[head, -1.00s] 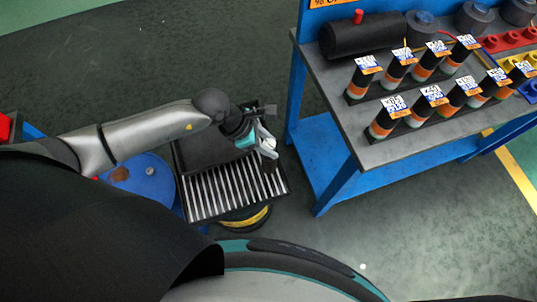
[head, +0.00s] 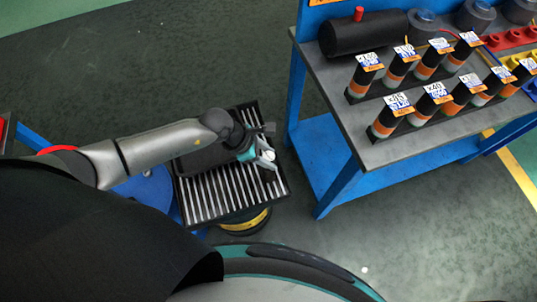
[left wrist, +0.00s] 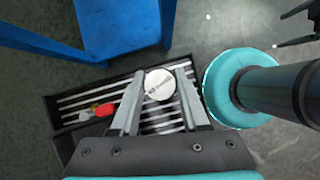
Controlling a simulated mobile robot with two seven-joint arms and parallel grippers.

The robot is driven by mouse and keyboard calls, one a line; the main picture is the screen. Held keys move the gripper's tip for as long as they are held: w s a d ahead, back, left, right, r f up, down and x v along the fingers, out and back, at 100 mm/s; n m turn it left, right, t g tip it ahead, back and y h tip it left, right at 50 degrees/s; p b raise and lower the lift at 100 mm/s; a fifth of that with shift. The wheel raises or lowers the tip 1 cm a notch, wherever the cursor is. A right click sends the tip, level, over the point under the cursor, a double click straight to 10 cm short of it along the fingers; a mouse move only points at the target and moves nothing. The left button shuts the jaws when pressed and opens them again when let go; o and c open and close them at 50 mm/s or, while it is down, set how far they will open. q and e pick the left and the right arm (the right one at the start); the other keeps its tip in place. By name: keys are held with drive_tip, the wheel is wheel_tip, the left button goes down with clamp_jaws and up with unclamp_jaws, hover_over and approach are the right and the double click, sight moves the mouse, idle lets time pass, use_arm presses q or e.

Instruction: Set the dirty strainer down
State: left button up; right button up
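My left gripper (head: 266,160) is over the right part of a black tray with silver slats (head: 203,204). In the left wrist view, a round white end with small dark print, which I take for the dirty strainer (left wrist: 159,84), sits between the two fingertips (left wrist: 160,92). The fingers look shut on it. Its lower part is hidden, so I cannot tell whether it touches the slats. The tray also shows in the left wrist view (left wrist: 70,102).
A red-handled tool (left wrist: 103,110) lies in the tray. A blue round drum (head: 150,190) and a yellow-and-black ring (head: 247,222) are beside and below the tray. A blue workbench with a grey top (head: 390,152) stands to the right, holding several tagged cylinders (head: 396,118).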

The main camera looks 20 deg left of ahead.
use_arm(q)
drive_tip(key=o, duration=0.4)
drive_tip(key=shift+c, duration=0.2)
drive_tip(key=shift+r, duration=0.15)
drive_tip(key=shift+a+r, duration=0.1)
drive_tip(key=shift+r, duration=0.15)
drive_tip(key=p+v, duration=0.3)
drive_tip(key=v, duration=0.8)
drive_tip(key=shift+r, duration=0.25)
drive_tip(key=shift+s+a, duration=0.1)
